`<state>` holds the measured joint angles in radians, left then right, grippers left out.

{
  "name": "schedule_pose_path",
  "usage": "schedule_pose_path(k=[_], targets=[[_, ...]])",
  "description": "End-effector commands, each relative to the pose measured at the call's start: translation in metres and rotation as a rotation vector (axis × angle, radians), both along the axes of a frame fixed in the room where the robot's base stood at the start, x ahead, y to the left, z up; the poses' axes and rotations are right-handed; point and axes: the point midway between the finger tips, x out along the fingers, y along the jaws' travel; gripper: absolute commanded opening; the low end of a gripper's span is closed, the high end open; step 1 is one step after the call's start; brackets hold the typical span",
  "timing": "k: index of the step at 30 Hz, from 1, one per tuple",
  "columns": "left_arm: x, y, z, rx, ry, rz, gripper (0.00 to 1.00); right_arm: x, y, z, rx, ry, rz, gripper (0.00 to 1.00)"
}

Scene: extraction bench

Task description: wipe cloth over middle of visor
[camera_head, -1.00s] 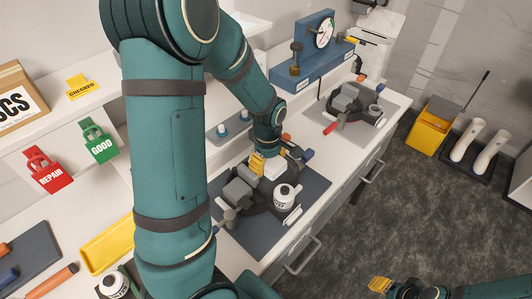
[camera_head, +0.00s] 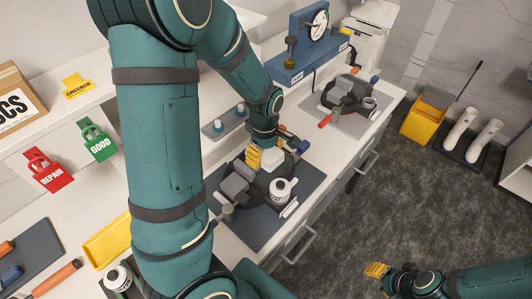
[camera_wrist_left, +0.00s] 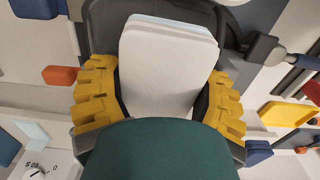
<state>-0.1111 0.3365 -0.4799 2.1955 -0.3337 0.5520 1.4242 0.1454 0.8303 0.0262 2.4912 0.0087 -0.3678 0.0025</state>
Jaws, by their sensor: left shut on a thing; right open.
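A dark mask (camera_head: 262,196) with grey blocks and a white canister (camera_head: 281,189) lies on a dark mat (camera_head: 258,236). My left gripper (camera_head: 263,157) is over the mask's far part, its yellow fingers shut on a folded white cloth (camera_head: 272,162). In the left wrist view, the cloth (camera_wrist_left: 168,55) sits between both yellow fingers, against or just above a dark surface (camera_wrist_left: 235,45). I cannot tell contact for sure, and the visor's middle is largely hidden by cloth and gripper. My right gripper (camera_head: 377,269) is open and empty over the floor at lower right.
A second mask (camera_head: 348,92) lies on a mat farther along the bench. A blue gauge stand (camera_head: 305,60) is behind it. A grey holder with white-topped pegs (camera_head: 227,127) stands close to my left arm. A yellow tray (camera_head: 106,241) is at left. Open floor lies right.

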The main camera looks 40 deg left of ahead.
Motion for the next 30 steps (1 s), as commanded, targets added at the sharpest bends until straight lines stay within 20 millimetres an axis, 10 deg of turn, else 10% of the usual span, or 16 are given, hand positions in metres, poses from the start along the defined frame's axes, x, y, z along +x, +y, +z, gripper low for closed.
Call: schedule_pose_path(k=[30], targets=[[-0.001,0.003,0.031,0.004,0.000,0.002,0.28,0.000,0.000,0.029,0.000,0.000,0.000,0.40]])
